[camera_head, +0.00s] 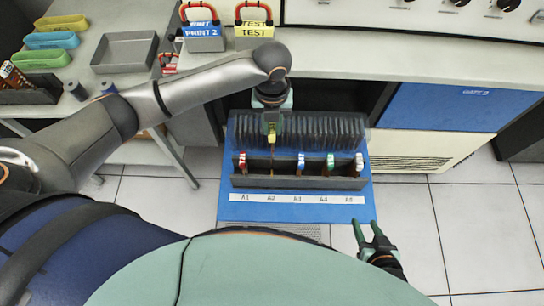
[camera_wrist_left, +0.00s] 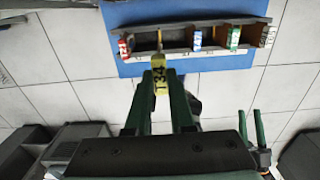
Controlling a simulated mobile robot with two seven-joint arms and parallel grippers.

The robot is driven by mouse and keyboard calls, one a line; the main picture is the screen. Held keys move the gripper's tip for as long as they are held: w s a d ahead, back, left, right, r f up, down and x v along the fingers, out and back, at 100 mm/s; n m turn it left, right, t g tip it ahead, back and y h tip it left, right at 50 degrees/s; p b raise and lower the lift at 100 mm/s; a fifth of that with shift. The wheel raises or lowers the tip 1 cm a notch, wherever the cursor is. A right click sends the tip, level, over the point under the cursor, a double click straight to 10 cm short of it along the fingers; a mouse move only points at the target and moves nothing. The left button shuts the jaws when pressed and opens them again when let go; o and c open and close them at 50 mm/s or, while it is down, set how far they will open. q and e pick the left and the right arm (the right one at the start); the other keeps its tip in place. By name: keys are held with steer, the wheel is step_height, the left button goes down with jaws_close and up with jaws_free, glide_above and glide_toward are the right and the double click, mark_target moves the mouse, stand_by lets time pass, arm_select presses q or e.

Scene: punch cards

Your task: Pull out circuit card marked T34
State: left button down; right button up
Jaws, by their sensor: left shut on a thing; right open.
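My left gripper (camera_head: 270,126) is shut on a yellow-handled card (camera_wrist_left: 158,66), at the second slot from the left, marked A2, of the card rack (camera_head: 290,183). Whether the card is still seated in the slot cannot be told. Other cards stand in the rack: a red one (camera_head: 243,162), a blue one (camera_head: 301,162), a green one (camera_head: 330,162) and a white one (camera_head: 359,162). My right gripper (camera_head: 368,230) is open and empty, below the right end of the blue drawer (camera_head: 295,213).
A row of dark cards (camera_head: 320,132) stands behind the rack. The desk above holds two red-handled boxes (camera_head: 203,38), labelled blue and yellow (camera_head: 254,30), a grey tray (camera_head: 125,50) and coloured bins (camera_head: 52,40). A blue panel (camera_head: 435,107) is at right. The tiled floor (camera_head: 470,225) is clear.

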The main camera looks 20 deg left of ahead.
arm_select(q)
steer(key=shift+r, duration=2.2)
